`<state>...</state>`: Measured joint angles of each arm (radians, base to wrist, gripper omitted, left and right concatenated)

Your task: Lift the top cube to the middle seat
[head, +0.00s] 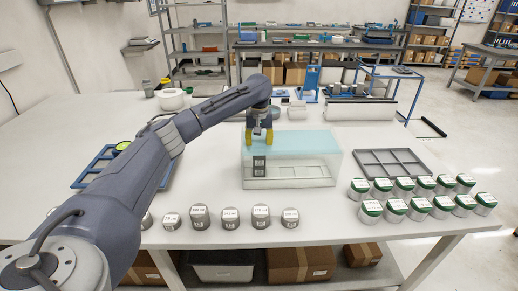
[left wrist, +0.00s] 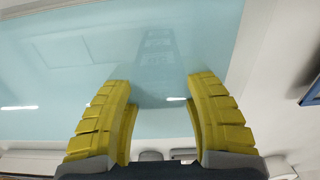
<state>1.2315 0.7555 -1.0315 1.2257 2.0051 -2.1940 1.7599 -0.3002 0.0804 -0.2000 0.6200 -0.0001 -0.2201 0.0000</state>
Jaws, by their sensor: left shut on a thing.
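A clear box (head: 334,170) with a pale teal top layer stands mid-table. Through its front wall I see a small dark stack of cubes (head: 259,166) at the left, the top cube (head: 259,160) uppermost. A pale base with rectangular seats (head: 300,172) lies along the box bottom. My left gripper (head: 259,139) points down at the teal layer, above the stack. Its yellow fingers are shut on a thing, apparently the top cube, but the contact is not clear. In the left wrist view the fingers (left wrist: 160,82) stand apart against the teal surface. My right gripper is not in view.
Lidded cans (head: 420,205) with green rims stand in rows at right, beside an empty grey divided tray (head: 390,163). Several grey cans (head: 230,217) line the table front. A blue frame (head: 92,168) lies left, behind my left arm.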

